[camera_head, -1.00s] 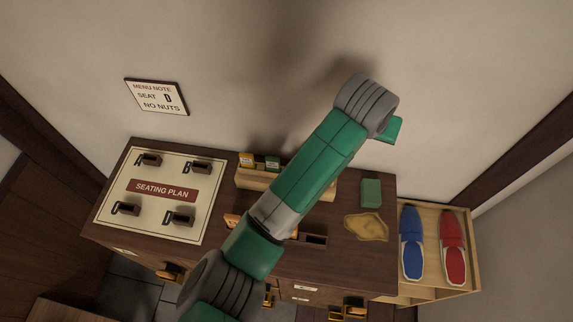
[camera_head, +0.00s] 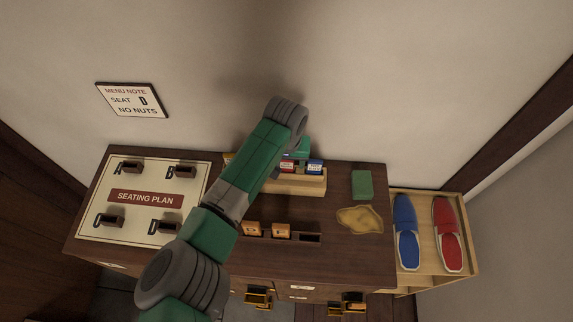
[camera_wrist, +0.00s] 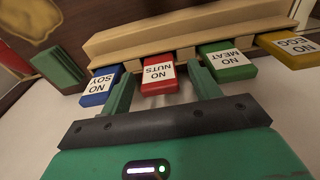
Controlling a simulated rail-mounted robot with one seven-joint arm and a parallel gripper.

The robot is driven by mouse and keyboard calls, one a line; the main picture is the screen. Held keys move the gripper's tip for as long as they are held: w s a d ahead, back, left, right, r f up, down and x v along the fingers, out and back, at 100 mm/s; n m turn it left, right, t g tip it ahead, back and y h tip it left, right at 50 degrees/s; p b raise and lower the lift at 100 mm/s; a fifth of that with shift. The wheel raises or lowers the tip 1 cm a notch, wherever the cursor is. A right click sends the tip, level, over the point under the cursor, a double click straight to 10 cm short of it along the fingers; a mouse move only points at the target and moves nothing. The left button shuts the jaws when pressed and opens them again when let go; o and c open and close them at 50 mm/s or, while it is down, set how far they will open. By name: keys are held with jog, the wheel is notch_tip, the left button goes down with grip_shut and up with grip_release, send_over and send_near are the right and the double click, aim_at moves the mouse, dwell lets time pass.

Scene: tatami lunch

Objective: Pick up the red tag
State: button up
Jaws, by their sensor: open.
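The red tag (camera_wrist: 158,75), labelled NO NUTS, stands in a wooden rack (camera_wrist: 180,31) between a blue NO SOY tag (camera_wrist: 99,87) and a green NO MEAT tag (camera_wrist: 227,61). My gripper (camera_wrist: 160,85) is open, with one green finger on each side of the red tag in the wrist view. I cannot tell whether the fingers touch it. In the head view the red tag (camera_head: 287,166) shows in the rack (camera_head: 300,184), beside the blue tag (camera_head: 315,167), with my gripper just behind it. My arm hides the left part of the rack.
A yellow NO EGG tag (camera_wrist: 290,45) is at the rack's far end. A green block (camera_head: 362,185) and a tan cloth (camera_head: 360,219) lie right of the rack. The seating plan board (camera_head: 186,225) is at left. Orange-faced pieces (camera_head: 281,231) sit in front. The wall rises close behind.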

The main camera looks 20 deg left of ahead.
jog(key=shift+w+f, duration=0.1)
jog(key=shift+f, duration=0.4)
jog(key=c, duration=1.1)
